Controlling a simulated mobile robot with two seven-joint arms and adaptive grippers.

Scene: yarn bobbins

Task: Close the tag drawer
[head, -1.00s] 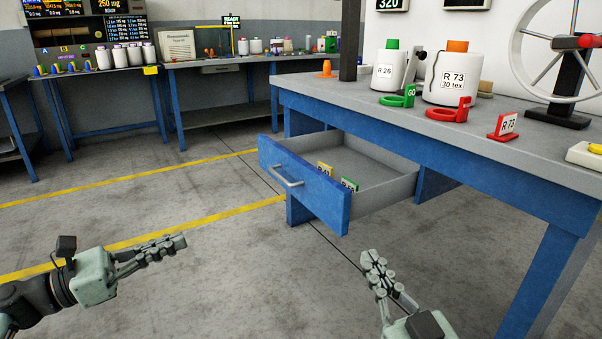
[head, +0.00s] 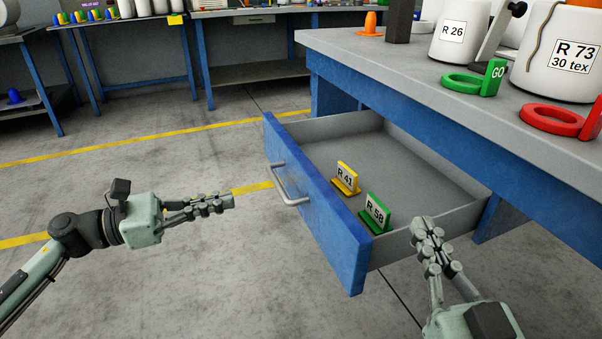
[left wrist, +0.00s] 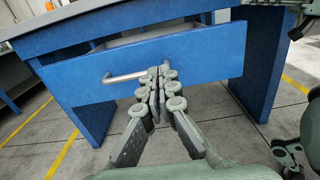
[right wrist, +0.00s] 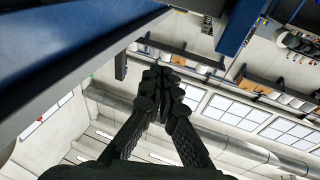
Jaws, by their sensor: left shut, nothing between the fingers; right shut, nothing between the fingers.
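The tag drawer (head: 330,225) is pulled out from under the workbench, with a blue front and a grey inside. Its metal handle (head: 288,186) faces my left gripper. A yellow R 41 tag (head: 345,178) and a green R 58 tag (head: 375,213) stand inside. My left gripper (head: 230,202) is shut and empty, left of the handle and apart from it in the head view. In the left wrist view the fingertips (left wrist: 160,72) overlap the right end of the handle (left wrist: 135,76). My right gripper (head: 422,225) is shut and empty by the drawer's right side wall; whether it touches is unclear.
The workbench top (head: 430,80) carries white R 26 (head: 455,35) and R 73 (head: 560,60) bobbins, a green GO ring (head: 470,82), a red ring (head: 555,118) and an orange cone (head: 370,24). Open floor lies left of the drawer.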

